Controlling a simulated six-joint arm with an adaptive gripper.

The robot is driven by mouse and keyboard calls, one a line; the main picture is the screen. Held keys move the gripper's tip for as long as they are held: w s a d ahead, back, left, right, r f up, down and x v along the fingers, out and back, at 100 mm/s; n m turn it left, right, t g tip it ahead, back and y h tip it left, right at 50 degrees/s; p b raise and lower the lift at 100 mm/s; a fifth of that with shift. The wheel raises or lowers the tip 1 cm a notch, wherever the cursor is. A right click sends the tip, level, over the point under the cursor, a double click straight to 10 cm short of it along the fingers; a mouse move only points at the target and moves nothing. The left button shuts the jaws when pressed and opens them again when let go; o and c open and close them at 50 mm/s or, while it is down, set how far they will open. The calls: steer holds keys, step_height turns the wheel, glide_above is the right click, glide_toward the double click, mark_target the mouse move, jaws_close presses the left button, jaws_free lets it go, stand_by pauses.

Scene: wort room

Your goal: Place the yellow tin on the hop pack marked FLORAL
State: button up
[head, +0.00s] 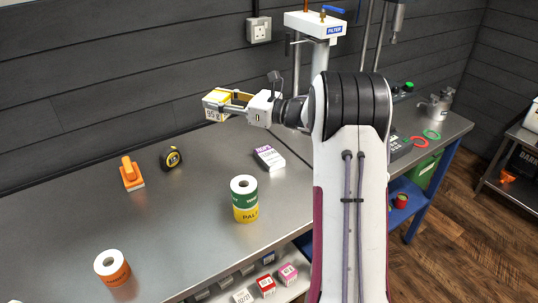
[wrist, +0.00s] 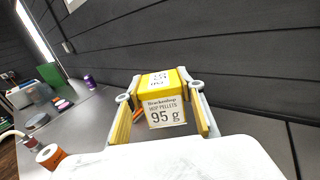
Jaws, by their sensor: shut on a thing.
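The yellow tin (head: 215,103) is a box-shaped tin with a white label. In the wrist view the tin (wrist: 163,100) reads "HOP PELLETS 95 g". My gripper (head: 226,102) is shut on it, with one finger on each side, and holds it in the air above the back of the bench. In the wrist view my gripper's fingers (wrist: 164,118) flank the tin. A hop pack (head: 268,157) with a purple and white label lies on the bench, right of and lower than the tin in the head view. It seems to read "HOPS"; I cannot read FLORAL on it.
A green roll on a yellow roll (head: 244,199) stands in front of the pack. An orange roll (head: 112,267), an orange tool (head: 131,174) and a tape measure (head: 171,158) are farther left. The filter stand (head: 316,25) is behind my arm.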

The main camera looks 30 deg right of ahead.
steer(key=s+d+f+m+t+h, duration=0.2)
steer(key=s+d+m+t+h, duration=0.15)
steer(key=d+h, duration=0.45)
steer(key=m+h, duration=0.2)
steer(key=m, duration=0.1)
glide_above(270, 155)
step_height(270, 155, down, 5)
steer(key=shift+f+g, duration=0.1)
steer(key=shift+g, duration=0.15)
steer(key=shift+f, duration=3.1)
steer(key=shift+f, duration=1.85)
steer(key=shift+f, duration=0.15)
steer(key=o, duration=1.2)
